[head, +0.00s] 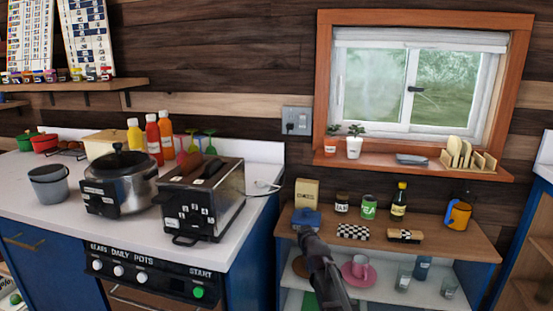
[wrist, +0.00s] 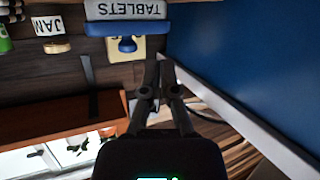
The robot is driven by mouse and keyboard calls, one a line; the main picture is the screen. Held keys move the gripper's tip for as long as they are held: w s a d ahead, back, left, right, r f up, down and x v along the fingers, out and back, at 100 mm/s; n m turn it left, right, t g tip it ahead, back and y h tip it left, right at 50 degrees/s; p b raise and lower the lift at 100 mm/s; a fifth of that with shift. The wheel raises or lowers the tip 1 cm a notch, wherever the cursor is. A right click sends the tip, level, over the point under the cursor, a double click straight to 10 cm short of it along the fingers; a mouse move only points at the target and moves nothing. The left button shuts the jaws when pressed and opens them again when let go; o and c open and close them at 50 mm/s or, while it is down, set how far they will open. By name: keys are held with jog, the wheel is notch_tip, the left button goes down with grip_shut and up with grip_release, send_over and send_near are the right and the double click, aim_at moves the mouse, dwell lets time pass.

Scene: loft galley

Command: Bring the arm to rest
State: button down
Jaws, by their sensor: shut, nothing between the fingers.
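My arm reaches up from the bottom of the head view, with my gripper (head: 305,234) in front of the small wooden shelf unit. In the wrist view my gripper (wrist: 158,65) has its fingers together with nothing between them. A blue and white box marked TABLETS (wrist: 128,14) is just beyond the fingertips in that view. In the head view the blue box (head: 306,217) sits at the left of the shelf top, right by the gripper tip. I cannot tell whether the gripper touches it.
The counter to the left holds a toaster (head: 200,197) and a pot (head: 120,180).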

jog(key=s+d+f+m+g+h, duration=0.1)
jog(key=s+d+f+g, duration=0.3)
jog(key=s, duration=0.6)
jog(key=s+d+f+m+g, duration=0.15)
jog(key=s+f+g, duration=0.35)
jog(key=s, duration=0.6)
jog(key=s+d+f+g+h, duration=0.1)
jog(key=s+d+f+g, duration=0.3)
jog(key=s, duration=0.6)
notch_tip(320, 180, up, 24)
jog(key=a+g+p, duration=0.1)
jog(key=p, duration=2.2)
jog(key=shift+f+p, duration=0.15)
jog(key=shift+p, duration=0.25)
